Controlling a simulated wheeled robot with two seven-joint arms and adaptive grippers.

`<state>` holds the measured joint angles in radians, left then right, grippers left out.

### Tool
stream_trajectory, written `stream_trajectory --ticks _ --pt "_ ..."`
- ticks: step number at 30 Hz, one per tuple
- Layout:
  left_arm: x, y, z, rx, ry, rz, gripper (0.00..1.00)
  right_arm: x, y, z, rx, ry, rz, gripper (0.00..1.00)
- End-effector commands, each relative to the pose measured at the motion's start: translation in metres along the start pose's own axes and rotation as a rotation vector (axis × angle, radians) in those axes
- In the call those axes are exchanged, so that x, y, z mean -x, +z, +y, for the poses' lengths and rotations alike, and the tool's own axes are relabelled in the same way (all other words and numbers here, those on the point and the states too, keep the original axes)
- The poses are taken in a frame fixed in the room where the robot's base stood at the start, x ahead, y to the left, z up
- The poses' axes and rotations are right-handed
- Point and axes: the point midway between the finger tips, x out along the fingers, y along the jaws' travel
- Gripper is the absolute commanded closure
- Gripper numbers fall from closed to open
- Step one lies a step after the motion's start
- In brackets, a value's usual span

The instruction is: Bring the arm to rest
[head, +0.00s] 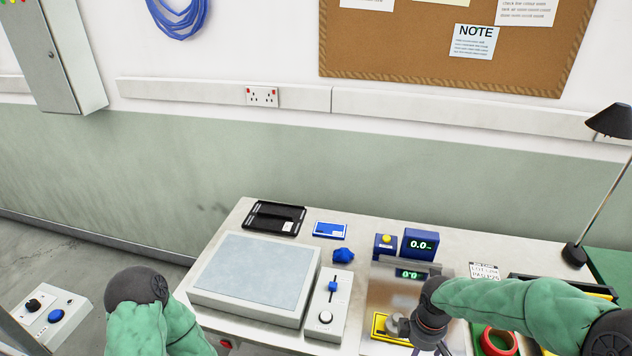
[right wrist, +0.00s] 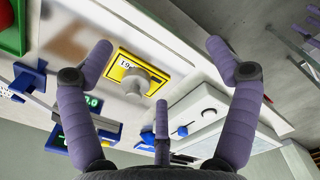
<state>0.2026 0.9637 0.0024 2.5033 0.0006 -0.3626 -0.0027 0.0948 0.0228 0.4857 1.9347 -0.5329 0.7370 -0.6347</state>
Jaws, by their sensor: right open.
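My right arm (head: 530,305) reaches in from the right in the head view. Its gripper (head: 436,340) hangs over the bench near the front edge, partly cut off by the frame. In the right wrist view the gripper (right wrist: 160,48) has its purple fingers spread wide, with nothing between them. A yellow-bordered plate (right wrist: 122,66) with a grey knob (right wrist: 137,83) lies beyond the fingers, apart from them. In the head view the plate (head: 379,326) is just left of the gripper. My left arm (head: 150,315) shows at the bottom left; its gripper is out of view.
A large grey pad (head: 255,280), a white slider box (head: 331,305) and a blue knob (head: 344,256) stand left of the gripper. Behind are a blue display (head: 420,243) and a yellow-button box (head: 385,244). A red ring (head: 498,341) and a lamp (head: 575,254) are right.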

Motion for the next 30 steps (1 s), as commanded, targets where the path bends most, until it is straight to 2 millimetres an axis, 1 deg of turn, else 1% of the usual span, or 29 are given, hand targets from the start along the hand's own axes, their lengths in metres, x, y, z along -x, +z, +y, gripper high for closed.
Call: stream_trajectory --ticks 8,13,17,20,23,27,29,30 --pt "-0.007 -0.001 -0.002 0.0 0.0 0.001 0.6 -0.03 -0.013 -0.013 -0.058 -0.039 0.039 0.11" --pt "-0.012 -0.001 -0.004 0.0 0.0 0.0 0.6 -0.055 -0.024 -0.025 -0.116 -0.073 0.072 0.11" --pt "-0.017 0.0 -0.006 0.0 0.0 0.0 0.6 -0.08 -0.033 -0.037 -0.179 -0.108 0.102 0.11" --pt "-0.022 -0.001 -0.008 0.0 0.0 0.0 0.6 -0.103 -0.041 -0.05 -0.245 -0.141 0.126 0.11" --pt "-0.029 -0.001 -0.011 0.0 0.0 0.0 0.6 -0.132 -0.049 -0.067 -0.334 -0.182 0.151 0.11" --pt "-0.04 -0.002 -0.014 0.0 0.0 0.0 0.6 -0.176 -0.06 -0.094 -0.493 -0.241 0.182 0.11" --pt "-0.045 -0.002 -0.016 0.0 0.0 0.0 0.6 -0.194 -0.062 -0.106 -0.568 -0.263 0.19 0.11" --pt "-0.048 -0.002 -0.017 0.0 0.0 0.0 0.6 -0.207 -0.063 -0.115 -0.621 -0.279 0.192 0.11"
